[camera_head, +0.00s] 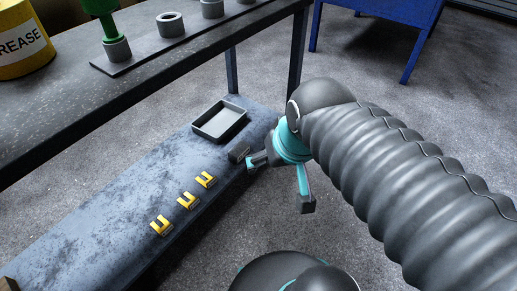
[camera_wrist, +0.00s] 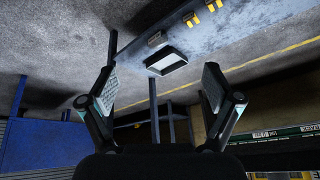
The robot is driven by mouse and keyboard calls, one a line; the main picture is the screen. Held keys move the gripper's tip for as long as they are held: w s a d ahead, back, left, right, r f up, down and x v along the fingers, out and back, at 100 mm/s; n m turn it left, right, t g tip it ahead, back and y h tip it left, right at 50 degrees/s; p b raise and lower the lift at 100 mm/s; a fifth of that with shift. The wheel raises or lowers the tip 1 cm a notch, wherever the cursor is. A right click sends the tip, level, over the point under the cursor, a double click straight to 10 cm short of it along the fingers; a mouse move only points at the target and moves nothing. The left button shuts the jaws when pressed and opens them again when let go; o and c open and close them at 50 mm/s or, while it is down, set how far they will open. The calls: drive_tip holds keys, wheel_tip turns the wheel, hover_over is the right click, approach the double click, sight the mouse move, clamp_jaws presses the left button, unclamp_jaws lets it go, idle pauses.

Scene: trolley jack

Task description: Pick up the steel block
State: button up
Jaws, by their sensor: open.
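The steel block (camera_head: 239,151) is a small dark grey block on the low dark bench (camera_head: 120,210), near its right edge. It sits just in front of a grey tray (camera_head: 219,136). In the wrist view the steel block (camera_wrist: 157,39) appears near the top, above the tray (camera_wrist: 166,70). My gripper (camera_head: 282,182) is open and empty, to the right of the block in the head view. One finger appears close to the block there; I cannot tell whether it touches. In the wrist view my gripper (camera_wrist: 160,85) shows its two fingers wide apart with nothing between them.
Several yellow U-shaped pieces (camera_head: 187,201) stand in a row on the bench. A higher dark table (camera_head: 120,88) at the left holds a yellow grease can (camera_head: 22,40), a green tool and grey rings. A blue-legged stand (camera_head: 412,50) is behind. Open floor lies right.

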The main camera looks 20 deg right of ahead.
drive_tip(key=w+a+f+m+g+y+b, duration=0.1)
drive_tip(key=w+a+f+m+y+b, duration=0.1)
drive_tip(key=w+f+m+y, duration=0.45)
drive_tip(key=w+a+f+m+g+y+b, duration=0.1)
drive_tip(key=w+a+f+m+y, duration=0.2)
drive_tip(key=w+f+m, duration=0.65)
drive_tip(key=m+t+h+b, duration=0.25)
drive_tip(key=m+t, duration=0.55)
drive_tip(key=m, duration=0.4)
approach(239, 148)
drive_tip(key=shift+y, duration=0.4)
drive_tip(key=x, duration=0.5)
drive_tip(key=shift+w+d+f, duration=0.15)
drive_tip(key=shift+w+d, duration=0.1)
drive_tip(key=shift+f+b+x, duration=0.15)
drive_tip(key=shift+b+x, duration=0.1)
drive_tip(key=shift+x, duration=1.05)
drive_tip(key=shift+f+b+x, duration=0.15)
drive_tip(key=shift+b+x, duration=0.05)
drive_tip(key=shift+x, duration=1.1)
drive_tip(key=shift+s, duration=0.2)
drive_tip(key=c, duration=1.3)
drive_tip(key=shift+w+r, duration=0.1)
drive_tip(key=shift+r, duration=0.1)
drive_tip(key=shift+c, duration=0.8)
